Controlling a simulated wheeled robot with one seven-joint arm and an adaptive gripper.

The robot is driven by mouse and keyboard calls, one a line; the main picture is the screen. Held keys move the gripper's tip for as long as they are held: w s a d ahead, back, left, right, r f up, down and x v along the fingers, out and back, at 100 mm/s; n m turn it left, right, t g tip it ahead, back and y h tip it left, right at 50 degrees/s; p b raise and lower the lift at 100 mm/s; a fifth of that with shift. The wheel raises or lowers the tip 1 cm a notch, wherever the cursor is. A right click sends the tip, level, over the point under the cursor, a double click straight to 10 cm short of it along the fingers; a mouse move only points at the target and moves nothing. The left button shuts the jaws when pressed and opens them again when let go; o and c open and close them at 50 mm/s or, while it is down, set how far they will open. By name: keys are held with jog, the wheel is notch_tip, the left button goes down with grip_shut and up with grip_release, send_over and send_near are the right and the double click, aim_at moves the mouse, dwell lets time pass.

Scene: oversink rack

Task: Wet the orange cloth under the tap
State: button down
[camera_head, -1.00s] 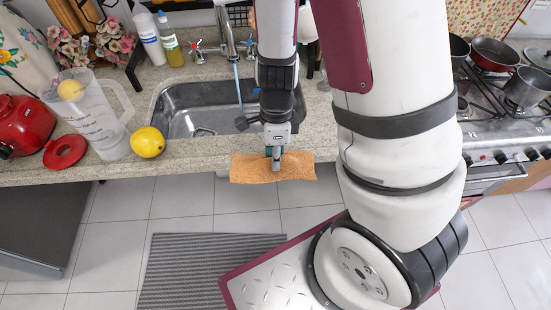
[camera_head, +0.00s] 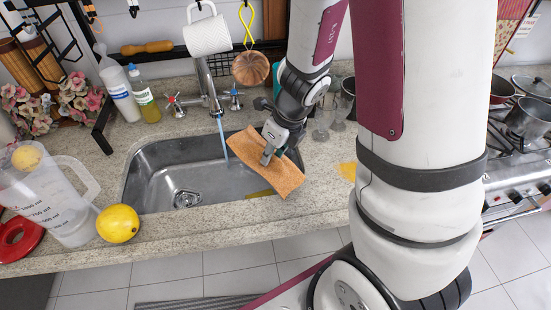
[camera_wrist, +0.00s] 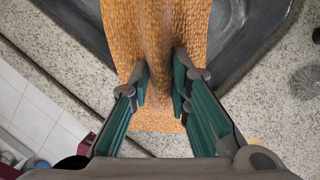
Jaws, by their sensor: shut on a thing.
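The orange cloth (camera_head: 248,148) is held tilted over the right part of the sink (camera_head: 150,165). My gripper (camera_head: 268,158) is shut on its middle. In the wrist view my gripper (camera_wrist: 160,88) pinches a raised fold of the cloth (camera_wrist: 145,25) between its two fingers. The tap (camera_head: 208,88) stands behind the sink and runs a blue-tinted stream of water (camera_head: 222,135). The stream falls just left of the cloth's upper left end. I cannot tell whether it touches the cloth.
A lemon (camera_head: 118,223) and a clear jug (camera_head: 45,195) stand left of the sink. A white mug (camera_head: 208,35) and a round copper-coloured item (camera_head: 251,68) hang above the tap. Glasses (camera_head: 322,122) stand right of the sink. Bottles (camera_head: 145,95) stand at the back left.

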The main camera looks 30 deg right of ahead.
aim_at(254, 139)
jog(key=w, duration=0.2)
jog(key=w+a, duration=0.1)
jog(key=w, duration=0.1)
jog(key=w+f, duration=0.1)
jog(key=w, duration=0.2)
jog(key=shift+w+a, duration=0.1)
jog(key=shift+a, duration=0.1)
jog(key=shift+b+x, duration=0.85)
jog(key=shift+b, duration=0.2)
jog(key=w+a+f, duration=0.1)
jog(key=w, duration=0.5)
jog(key=shift+w+f, duration=0.25)
jog(key=shift+w, duration=0.1)
jog(key=shift+s+d, duration=0.15)
jog(key=shift+d, duration=0.2)
jog(key=shift+a+p, duration=0.3)
jog(key=shift+a, duration=0.1)
jog(key=shift+d, duration=0.4)
